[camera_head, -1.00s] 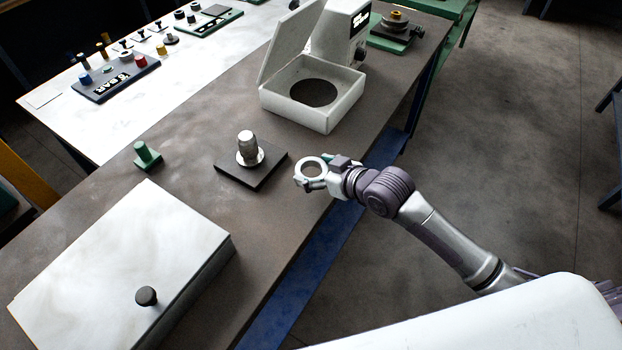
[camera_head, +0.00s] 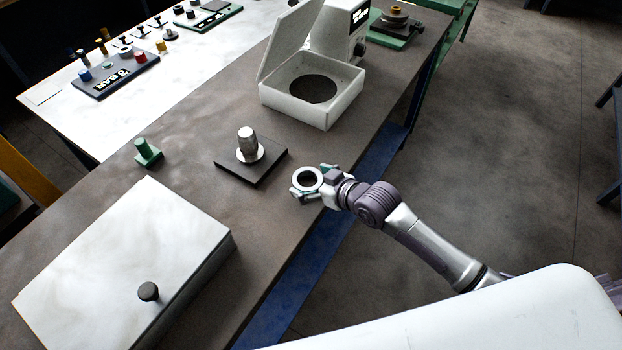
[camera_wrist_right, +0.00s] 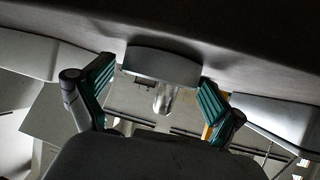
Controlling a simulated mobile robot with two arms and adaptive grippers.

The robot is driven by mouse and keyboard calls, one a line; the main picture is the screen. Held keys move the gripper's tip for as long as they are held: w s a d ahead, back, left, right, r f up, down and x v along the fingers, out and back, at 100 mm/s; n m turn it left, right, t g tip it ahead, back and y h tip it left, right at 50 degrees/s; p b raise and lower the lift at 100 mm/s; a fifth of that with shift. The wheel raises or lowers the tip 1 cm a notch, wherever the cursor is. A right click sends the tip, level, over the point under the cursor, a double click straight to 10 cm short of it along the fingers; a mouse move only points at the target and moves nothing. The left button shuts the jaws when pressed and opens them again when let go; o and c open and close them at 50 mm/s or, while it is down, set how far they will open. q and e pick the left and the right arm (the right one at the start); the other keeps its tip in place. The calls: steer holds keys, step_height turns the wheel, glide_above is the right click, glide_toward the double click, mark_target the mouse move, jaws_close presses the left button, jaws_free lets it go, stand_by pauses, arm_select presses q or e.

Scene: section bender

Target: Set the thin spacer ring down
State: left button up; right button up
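The thin spacer ring (camera_head: 296,181) is pale, with a dark centre, and appears to lie flat on the brown bench near its right edge. My right gripper (camera_head: 314,181) is open around it, one finger on each side. In the right wrist view the ring (camera_wrist_right: 160,64) is a pale slab against the bench, between the green finger pads of the gripper (camera_wrist_right: 157,92), with slight gaps showing. A metal post (camera_head: 246,139) with a pale ring (camera_head: 259,155) at its foot stands on a dark square plate (camera_head: 264,172). My left gripper is not in view.
An open white box (camera_head: 345,105) with a round dark hole stands behind, beside a white device (camera_head: 333,38). A green stand (camera_head: 148,155) is at the left. A large white box (camera_head: 95,265) with a black knob fills the front left. Bare bench (camera_head: 195,165) lies between them.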

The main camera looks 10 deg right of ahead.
steer(key=shift+r, duration=0.15)
steer(key=shift+s+r, duration=0.1)
steer(key=shift+s, duration=0.05)
steer(key=b+v, duration=0.1)
steer(key=v, duration=1)
steer(key=shift+s+d+r, duration=0.2)
steer(key=shift+s+d, duration=0.05)
